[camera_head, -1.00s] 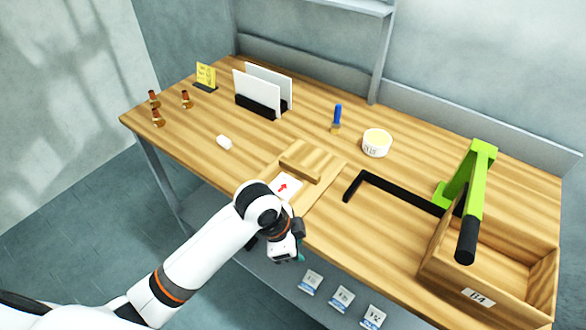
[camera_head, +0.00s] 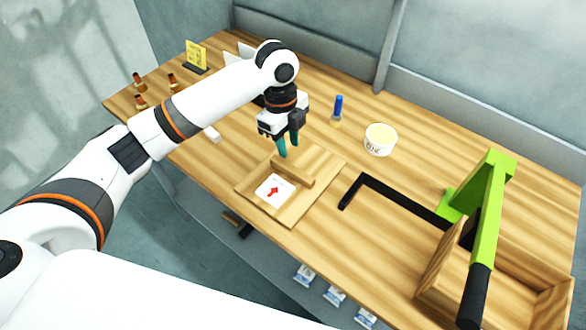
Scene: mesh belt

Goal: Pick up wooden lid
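The wooden lid (camera_head: 309,196) is a flat square board lying on the wooden table. It has a raised wooden bar (camera_head: 293,172) across it and a white card with a red arrow (camera_head: 273,190) on its near left part. My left gripper (camera_head: 289,148) points down over the far edge of the lid, close to the far end of the bar. Its two teal fingertips are apart with nothing seen between them. I cannot tell whether they touch the lid. My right gripper is not in view.
Right of the lid are a black angled bar (camera_head: 391,190), a white tub (camera_head: 380,140), and a wooden crate (camera_head: 437,262) with a green, black-handled tool (camera_head: 488,210). A blue-topped item (camera_head: 337,108) stands behind. Small brown bottles (camera_head: 139,81) and a yellow sign (camera_head: 196,55) stand far left.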

